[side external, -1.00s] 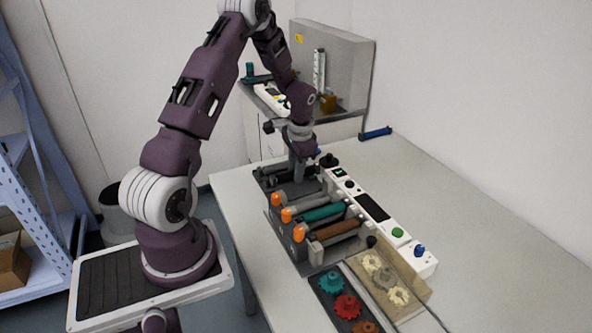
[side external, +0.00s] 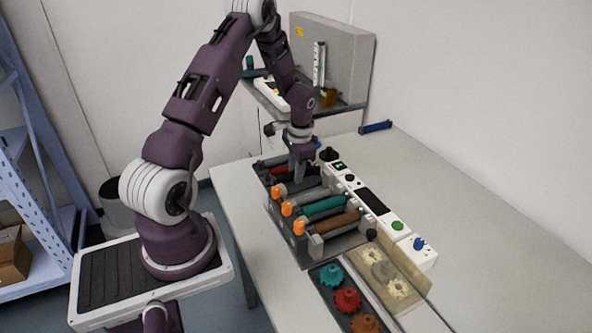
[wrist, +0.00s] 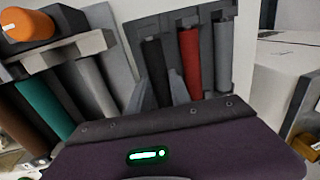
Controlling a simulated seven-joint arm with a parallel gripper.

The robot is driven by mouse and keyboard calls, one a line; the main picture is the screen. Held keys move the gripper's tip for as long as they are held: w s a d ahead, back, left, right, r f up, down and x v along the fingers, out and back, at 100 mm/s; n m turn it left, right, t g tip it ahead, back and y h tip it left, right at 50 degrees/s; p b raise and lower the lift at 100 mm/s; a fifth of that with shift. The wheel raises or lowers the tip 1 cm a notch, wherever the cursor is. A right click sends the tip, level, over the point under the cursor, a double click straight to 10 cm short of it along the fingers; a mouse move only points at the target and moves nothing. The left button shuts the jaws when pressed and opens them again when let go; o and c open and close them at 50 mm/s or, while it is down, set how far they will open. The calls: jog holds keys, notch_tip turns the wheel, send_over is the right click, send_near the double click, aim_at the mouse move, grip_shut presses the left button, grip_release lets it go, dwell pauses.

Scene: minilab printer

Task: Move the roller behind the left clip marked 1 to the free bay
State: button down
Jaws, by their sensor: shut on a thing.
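My gripper (side external: 300,173) points down over the dark tray (side external: 257,167) at the far end of the printer. In the wrist view its two fingers (wrist: 160,94) straddle a black roller (wrist: 154,62) and are shut on it. Whether that roller is fully seated in the tray cannot be told. A red roller (wrist: 190,62) lies just to its right, then a grey roller (wrist: 222,57). Clip numbers are not legible.
A white control panel (side external: 398,229) with buttons runs along the rollers' right side. A gear tray (side external: 322,272) and a tan gear box (side external: 412,275) sit at the near end. A blue roller-like item (side external: 376,127) lies at the table's back edge. The table's right side is clear.

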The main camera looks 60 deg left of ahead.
jog(key=shift+f, duration=0.7)
jog(key=c, duration=1.1)
grip_release()
jog(key=shift+r, duration=4.55)
